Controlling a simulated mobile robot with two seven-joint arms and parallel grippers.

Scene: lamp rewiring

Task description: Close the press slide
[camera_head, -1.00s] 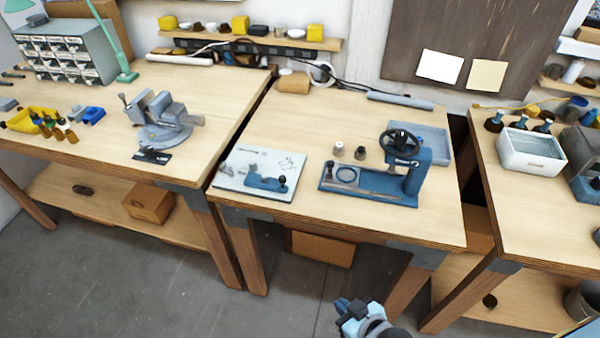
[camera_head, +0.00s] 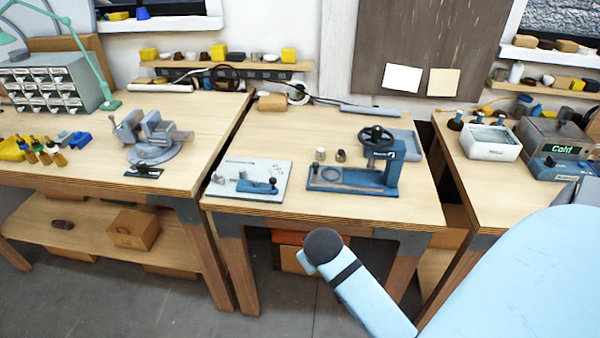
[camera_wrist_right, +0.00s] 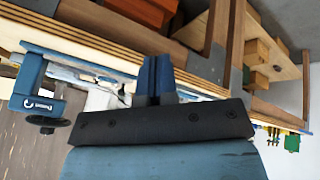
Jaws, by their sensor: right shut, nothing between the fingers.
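The press (camera_head: 385,172) stands on the middle table, with a blue frame, a black handwheel (camera_head: 376,138) on top and a low bed (camera_head: 325,178) reaching left. A ring-marked plate (camera_head: 328,174) lies on the bed; how far the slide stands open is too small to tell. In the right wrist view the press (camera_wrist_right: 38,92) appears upside down at the left. My right gripper (camera_wrist_right: 157,75) is shut and empty there, near the table's front edge and apart from the press. In the head view my right arm hangs before the table, its fingers hidden. My left gripper is not in view.
A white board (camera_head: 250,180) with a small blue fixture lies left of the press. Two small cylinders (camera_head: 321,154) stand behind the bed, and a grey-blue tray (camera_head: 402,145) sits behind the press. The table's front edge (camera_head: 320,220) lies between my arm and the press.

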